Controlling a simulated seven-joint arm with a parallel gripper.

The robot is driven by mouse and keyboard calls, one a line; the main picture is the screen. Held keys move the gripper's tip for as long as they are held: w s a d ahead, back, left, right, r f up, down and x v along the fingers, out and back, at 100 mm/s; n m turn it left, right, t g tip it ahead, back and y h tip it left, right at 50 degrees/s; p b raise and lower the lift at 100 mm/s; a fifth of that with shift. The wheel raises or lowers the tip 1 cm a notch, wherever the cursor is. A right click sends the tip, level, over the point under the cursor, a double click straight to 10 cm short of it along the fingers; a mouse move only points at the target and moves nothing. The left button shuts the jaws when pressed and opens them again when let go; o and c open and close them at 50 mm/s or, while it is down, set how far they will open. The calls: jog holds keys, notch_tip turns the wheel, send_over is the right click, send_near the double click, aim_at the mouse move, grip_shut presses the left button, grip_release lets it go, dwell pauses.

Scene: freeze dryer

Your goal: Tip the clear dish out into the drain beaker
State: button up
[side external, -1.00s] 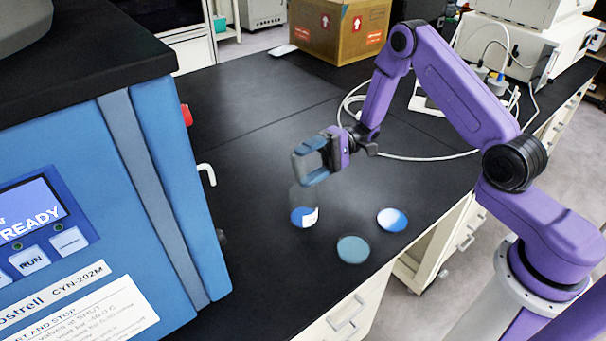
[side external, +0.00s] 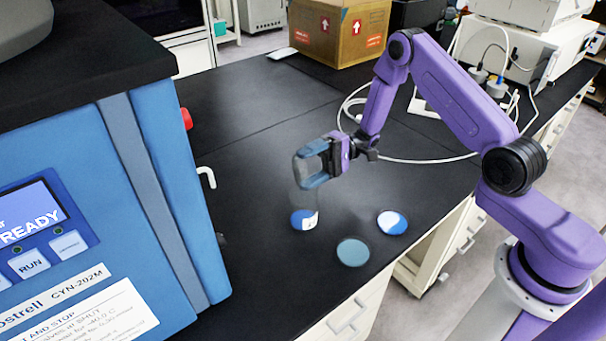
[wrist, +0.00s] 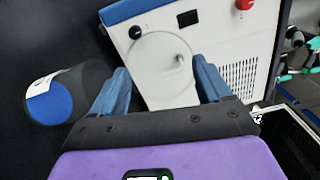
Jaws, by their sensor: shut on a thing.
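My gripper (side external: 306,168) is shut on the clear dish, over the bench near the dryer. In the wrist view the clear dish (wrist: 155,88) shows as a faint round outline between my two blue fingers. It is hard to make out in the side view, and I cannot tell what is in it. The drain beaker (side external: 303,215) is a clear cylinder with a blue and white lower part, standing just below my gripper. It also shows at the left in the wrist view (wrist: 62,95), beside my left finger and apart from it.
A grey-teal disc (side external: 353,252) and a blue-and-white disc (side external: 392,222) lie on the black bench to the right of the beaker. The blue freeze dryer (side external: 150,190) stands at the left, with a white spout (side external: 208,176) sticking out. A cardboard box (side external: 340,30) stands behind.

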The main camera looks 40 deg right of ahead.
jog(key=shift+d+f+y+b, duration=0.1)
jog(key=shift+d+y+b, duration=0.05)
jog(key=shift+y+b, duration=0.3)
dwell(0.8)
jog(key=h, duration=0.1)
jog(key=a+h, duration=0.1)
jog(key=h, duration=0.1)
jog(key=shift+w+a+r+m, duration=0.1)
jog(key=shift+w+r+m, duration=0.1)
jog(key=shift+m, duration=0.2)
jog(key=shift+h, duration=0.25)
